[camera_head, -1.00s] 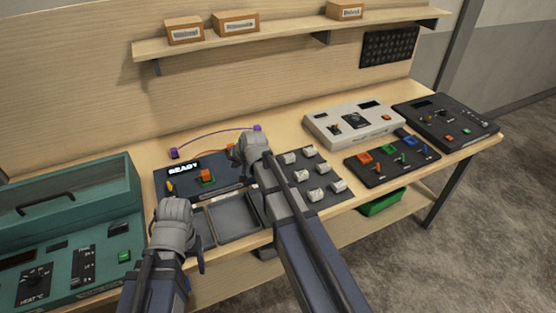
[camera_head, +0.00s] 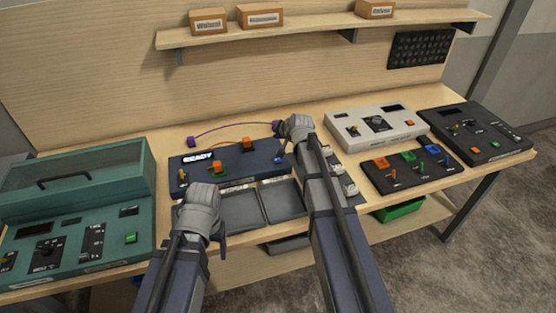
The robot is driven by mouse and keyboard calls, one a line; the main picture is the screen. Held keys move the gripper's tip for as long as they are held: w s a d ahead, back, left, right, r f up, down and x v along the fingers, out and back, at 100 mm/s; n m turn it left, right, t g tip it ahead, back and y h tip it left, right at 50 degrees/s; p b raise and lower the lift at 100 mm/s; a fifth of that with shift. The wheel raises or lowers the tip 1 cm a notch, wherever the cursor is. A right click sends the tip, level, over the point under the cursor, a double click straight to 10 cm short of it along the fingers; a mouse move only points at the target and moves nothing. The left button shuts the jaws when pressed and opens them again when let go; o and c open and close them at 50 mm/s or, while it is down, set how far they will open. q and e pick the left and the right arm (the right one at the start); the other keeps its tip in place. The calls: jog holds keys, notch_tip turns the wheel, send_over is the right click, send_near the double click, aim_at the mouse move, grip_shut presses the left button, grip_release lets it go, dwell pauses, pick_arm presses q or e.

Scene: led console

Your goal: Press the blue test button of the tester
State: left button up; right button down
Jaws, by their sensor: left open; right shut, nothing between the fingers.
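The tester (camera_head: 235,172) is a dark blue box in the middle of the bench, with a lit "READY" display at its back left. My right gripper (camera_head: 290,138) is shut and empty at the tester's right end. Its fingertips are mostly hidden. My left gripper (camera_head: 208,215) is open, in front of the tester, over the trays.
Grey trays (camera_head: 283,198) lie before the tester. A teal heater box (camera_head: 75,200) stands left. White knobs (camera_head: 350,190) are partly behind my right arm. A grey console (camera_head: 380,125), a switch panel (camera_head: 410,172) and a black console (camera_head: 478,132) fill the right.

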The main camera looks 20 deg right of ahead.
aim_at(278, 161)
jog(key=shift+f, duration=0.2)
notch_tip(278, 161, down, 8)
jog(key=b, duration=0.8)
jog(key=shift+f+b, duration=0.25)
jog(key=shift+b, duration=0.1)
dwell(1.3)
jog(key=shift+f+b, duration=0.4)
jog(key=shift+f+b, duration=0.45)
dwell(0.5)
jog(key=shift+r, duration=0.1)
jog(key=shift+r+p, duration=0.8)
jog(key=shift+p, duration=0.05)
jog(key=shift+r, duration=0.1)
